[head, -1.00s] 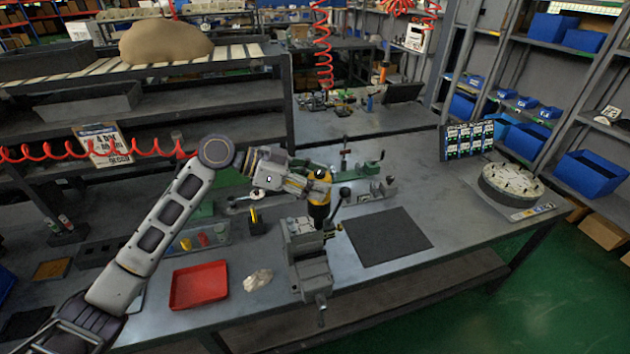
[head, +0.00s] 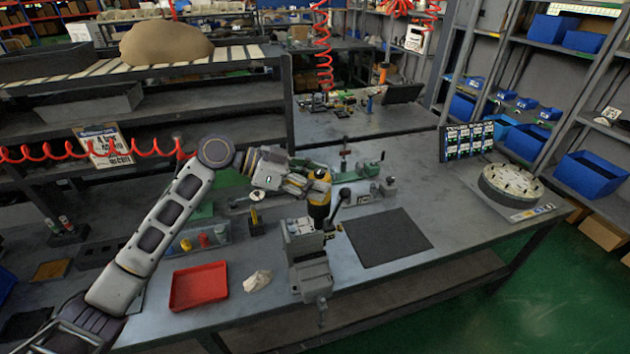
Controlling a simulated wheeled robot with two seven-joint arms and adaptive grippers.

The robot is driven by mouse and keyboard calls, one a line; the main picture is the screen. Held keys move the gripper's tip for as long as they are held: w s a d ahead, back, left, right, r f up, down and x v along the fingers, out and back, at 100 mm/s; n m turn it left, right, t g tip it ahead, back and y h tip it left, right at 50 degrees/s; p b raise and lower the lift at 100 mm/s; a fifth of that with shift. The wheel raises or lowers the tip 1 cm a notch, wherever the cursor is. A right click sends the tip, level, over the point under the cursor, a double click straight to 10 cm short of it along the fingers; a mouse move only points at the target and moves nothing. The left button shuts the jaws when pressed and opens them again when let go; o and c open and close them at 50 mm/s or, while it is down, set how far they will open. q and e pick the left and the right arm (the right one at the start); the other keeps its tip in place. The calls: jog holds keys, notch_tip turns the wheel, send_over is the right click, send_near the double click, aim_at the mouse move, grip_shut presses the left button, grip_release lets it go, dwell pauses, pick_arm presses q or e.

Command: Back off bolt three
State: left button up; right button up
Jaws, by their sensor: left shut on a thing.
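My left gripper (head: 312,183) reaches in from the left and is shut on a yellow and black tool (head: 319,202). It holds the tool roughly upright, with its lower end at the top of the grey vise. The grey vise (head: 311,276) stands at the table's front edge, and a light grey valve block (head: 299,227) shows at its jaws. The bolts are too small to tell apart, and the tool's lower end is hard to make out, so I cannot tell whether it touches one. My right gripper is not in view.
A red tray (head: 199,287) and a crumpled pale cloth (head: 257,281) lie left of the vise. A dark mat (head: 390,237) lies to its right. A lever with a black knob (head: 344,193) rises close beside the tool. A round grey fixture (head: 511,185) stands far right.

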pick_arm(q)
jog(key=shift+w+r+p, duration=0.15)
jog(key=shift+r+p, duration=0.15)
jog(key=shift+p, duration=0.05)
dwell(0.7)
jog(key=shift+r, duration=0.2)
jog(key=shift+r, duration=0.1)
